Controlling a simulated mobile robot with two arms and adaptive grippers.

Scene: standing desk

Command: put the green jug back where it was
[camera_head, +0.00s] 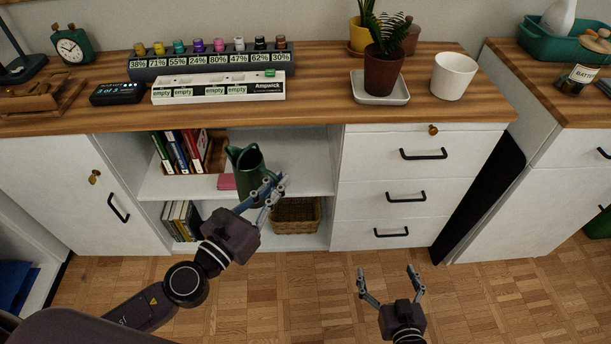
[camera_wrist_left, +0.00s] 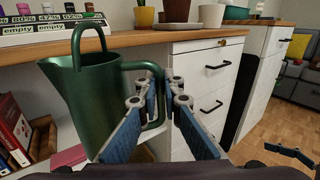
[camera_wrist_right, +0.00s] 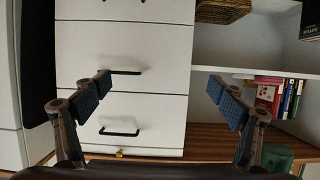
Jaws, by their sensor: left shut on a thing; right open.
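The green jug (camera_head: 247,170) is upright at the open shelf compartment under the desk top, above or on the middle shelf board (camera_head: 310,183); I cannot tell if its base touches the board. My left gripper (camera_head: 272,190) is shut on the jug's handle, at the jug's right side. In the left wrist view the jug (camera_wrist_left: 95,95) fills the left part, and the finger pads (camera_wrist_left: 168,108) close around its side handle. My right gripper (camera_head: 391,283) is open and empty, low in front of the drawers. It shows open in the right wrist view (camera_wrist_right: 160,95) too.
Books (camera_head: 180,152) and a pink item (camera_head: 227,182) share the shelf with the jug. A wicker basket (camera_head: 297,215) sits below. The desk top holds a potted plant (camera_head: 384,70), a white pot (camera_head: 453,76) and a power strip (camera_head: 218,89). The shelf's right part is free.

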